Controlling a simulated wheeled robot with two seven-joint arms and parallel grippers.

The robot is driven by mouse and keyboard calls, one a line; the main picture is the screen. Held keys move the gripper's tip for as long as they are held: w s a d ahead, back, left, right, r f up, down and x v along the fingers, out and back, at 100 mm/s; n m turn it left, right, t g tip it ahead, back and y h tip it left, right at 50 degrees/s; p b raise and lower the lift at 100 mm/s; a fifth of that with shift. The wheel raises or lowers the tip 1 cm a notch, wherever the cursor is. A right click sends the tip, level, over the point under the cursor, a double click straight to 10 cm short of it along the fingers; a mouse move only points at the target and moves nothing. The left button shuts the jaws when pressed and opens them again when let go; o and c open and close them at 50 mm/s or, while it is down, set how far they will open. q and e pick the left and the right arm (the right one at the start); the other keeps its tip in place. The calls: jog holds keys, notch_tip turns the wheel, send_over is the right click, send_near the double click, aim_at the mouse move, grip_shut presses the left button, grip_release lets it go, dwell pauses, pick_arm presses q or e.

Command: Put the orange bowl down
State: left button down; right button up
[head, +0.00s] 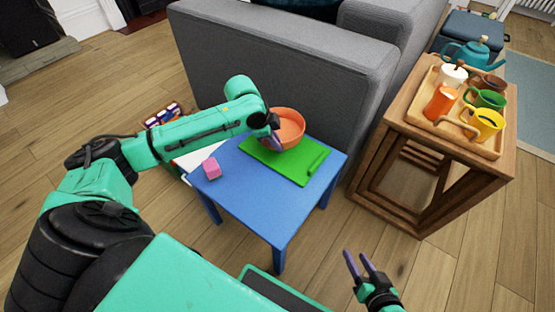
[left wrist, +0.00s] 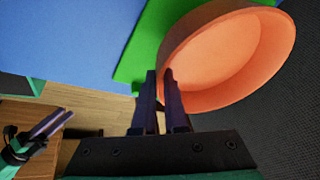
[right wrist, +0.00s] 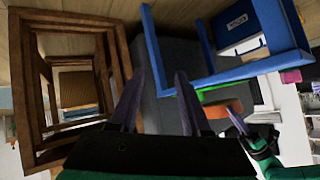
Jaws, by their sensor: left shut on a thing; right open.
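My left gripper (head: 273,142) is shut on the bowl's rim. In the left wrist view the bowl (left wrist: 225,55) fills the upper right, with its near rim between the fingers of my left gripper (left wrist: 165,88). My right gripper (head: 361,262) is open and empty, low in front of the table to the right. It also shows open in the right wrist view (right wrist: 155,95), with the table's underside beyond.
The green board (head: 300,174) with a handle lies on the small blue table (head: 245,200). A pink cube (head: 211,168) sits at the table's left. A grey sofa (head: 290,60) stands behind. A wooden side table (head: 400,135) at right bears a tray of mugs (head: 470,140).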

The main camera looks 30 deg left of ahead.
pick_arm(q)
notch_tip(320, 180, down, 6)
jog(key=shift+r+b, duration=0.25)
jog(key=shift+b, duration=0.7)
pick_arm(e)
jog(key=shift+s+a+f+m+t+y, duration=0.15)
jog(key=shift+a+f+m+t+y, duration=0.2)
jog(key=shift+a+f+t, duration=0.55)
jog(key=shift+r, duration=0.1)
pick_arm(q)
jog(key=c, duration=1)
grip_release()
jog(key=shift+r, duration=0.1)
